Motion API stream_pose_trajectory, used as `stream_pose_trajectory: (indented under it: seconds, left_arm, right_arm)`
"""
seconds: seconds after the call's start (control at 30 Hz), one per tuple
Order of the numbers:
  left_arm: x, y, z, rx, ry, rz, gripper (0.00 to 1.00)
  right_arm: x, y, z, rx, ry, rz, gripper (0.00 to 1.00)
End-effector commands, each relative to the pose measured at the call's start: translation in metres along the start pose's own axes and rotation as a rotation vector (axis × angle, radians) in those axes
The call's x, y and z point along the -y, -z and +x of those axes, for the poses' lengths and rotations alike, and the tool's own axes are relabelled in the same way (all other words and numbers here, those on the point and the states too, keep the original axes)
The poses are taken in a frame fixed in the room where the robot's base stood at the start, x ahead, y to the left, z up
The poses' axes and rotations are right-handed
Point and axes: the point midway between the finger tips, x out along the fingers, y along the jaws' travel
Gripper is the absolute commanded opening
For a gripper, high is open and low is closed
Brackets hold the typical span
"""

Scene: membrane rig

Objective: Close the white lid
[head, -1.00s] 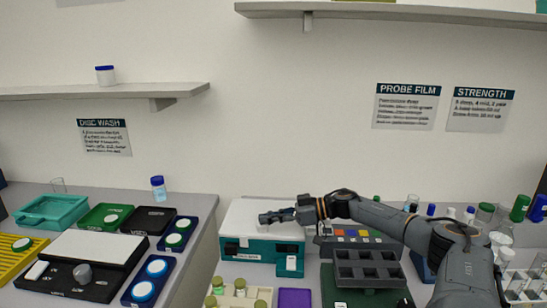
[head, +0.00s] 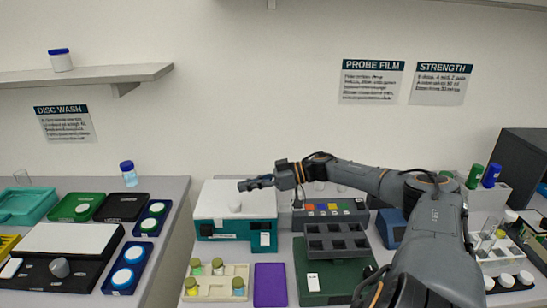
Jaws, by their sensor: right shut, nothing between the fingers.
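The white lid (head: 212,199) lies flat on top of a teal box (head: 223,229) on the right-hand bench, in the middle of the head view. A small round white knob (head: 235,207) stands on the lid. My right gripper (head: 246,185) is shut and empty. It reaches in from the right and appears above the lid, behind the knob in the picture. I cannot tell whether it touches the lid. My left gripper is not in view.
A grey device with coloured buttons (head: 330,213) and a dark block with wells (head: 336,241) stand right of the box. A tray of vials (head: 215,282) and a purple mat (head: 270,285) lie in front. A gap separates the benches.

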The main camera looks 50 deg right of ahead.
Motion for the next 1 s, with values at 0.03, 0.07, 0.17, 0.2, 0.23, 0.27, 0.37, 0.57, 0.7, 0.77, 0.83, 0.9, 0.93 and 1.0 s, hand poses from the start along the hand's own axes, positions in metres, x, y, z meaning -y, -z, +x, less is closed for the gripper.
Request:
stream_pose_trajectory:
  seconds: [0.03,0.07,0.17,0.2,0.23,0.27,0.37,0.57,0.7,0.77,0.83,0.9,0.93,1.0]
  left_arm:
    - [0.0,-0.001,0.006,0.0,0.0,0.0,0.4]
    - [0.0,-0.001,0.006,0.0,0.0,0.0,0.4]
    - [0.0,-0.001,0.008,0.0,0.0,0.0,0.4]
    - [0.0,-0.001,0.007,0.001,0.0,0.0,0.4]
    - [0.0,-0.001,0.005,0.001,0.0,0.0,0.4]
    - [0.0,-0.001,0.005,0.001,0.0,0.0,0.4]
    - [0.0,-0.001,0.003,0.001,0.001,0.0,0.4]
    - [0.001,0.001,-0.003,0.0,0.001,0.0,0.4]
    - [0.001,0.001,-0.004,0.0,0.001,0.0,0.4]
    - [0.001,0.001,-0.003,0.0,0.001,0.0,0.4]
    - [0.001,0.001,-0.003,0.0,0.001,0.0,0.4]
    - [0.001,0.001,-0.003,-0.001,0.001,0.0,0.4]
    - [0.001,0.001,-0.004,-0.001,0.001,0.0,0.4]
    - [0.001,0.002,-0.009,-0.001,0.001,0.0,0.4]
  right_arm:
    - [0.0,-0.005,-0.008,0.008,0.0,0.001,0.0]
    - [0.0,-0.006,-0.013,0.008,0.0,0.002,0.0]
    - [0.001,-0.004,-0.026,0.006,0.0,0.001,0.0]
    - [0.001,-0.003,-0.032,0.007,0.001,0.001,0.0]
    - [0.001,-0.002,-0.037,0.007,0.001,0.002,0.0]
    - [0.001,-0.002,-0.041,0.007,0.001,0.002,0.0]
    - [0.001,-0.001,-0.053,0.005,0.001,0.0,0.0]
    - [0.002,0.0,-0.072,0.001,0.002,0.001,0.0]
    - [0.002,0.0,-0.077,-0.002,0.0,-0.002,0.0]
    - [0.002,0.0,-0.078,-0.003,0.0,-0.002,0.0]
    - [0.002,0.0,-0.078,-0.003,0.001,-0.002,0.0]
    - [0.002,0.0,-0.077,-0.003,0.001,-0.002,0.0]
    - [0.002,0.0,-0.078,-0.003,0.001,-0.002,0.0]
    - [0.002,0.005,-0.079,-0.003,0.001,-0.002,0.0]
